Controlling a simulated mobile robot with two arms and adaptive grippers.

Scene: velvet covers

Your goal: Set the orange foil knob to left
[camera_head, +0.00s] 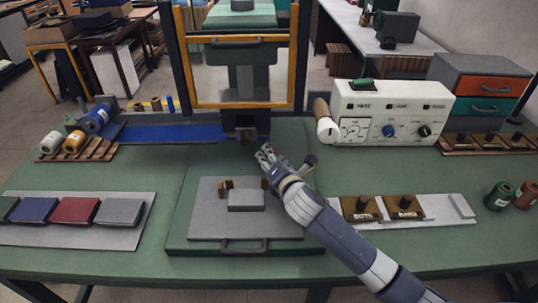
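A white control box (390,108) stands at the back right of the green bench. Its front has a blue knob (389,130), a black knob (424,130) and a pale dial panel (354,130). A green handle (362,83) is on its top, and a wooden-gripped lever (324,122) is at its left side. I cannot make out an orange knob; the box labels are too small to read. My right gripper (266,157) is in the middle, in front of the press frame and left of the box, touching no knob. Its finger opening is unclear. My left gripper is out of view.
A yellow-edged press frame (240,104) stands behind my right gripper. A grey plate (204,228) lies in front of it. Foil rolls (95,119) are at left, coloured covers (75,210) at front left, stamp blocks (360,208) at front right.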

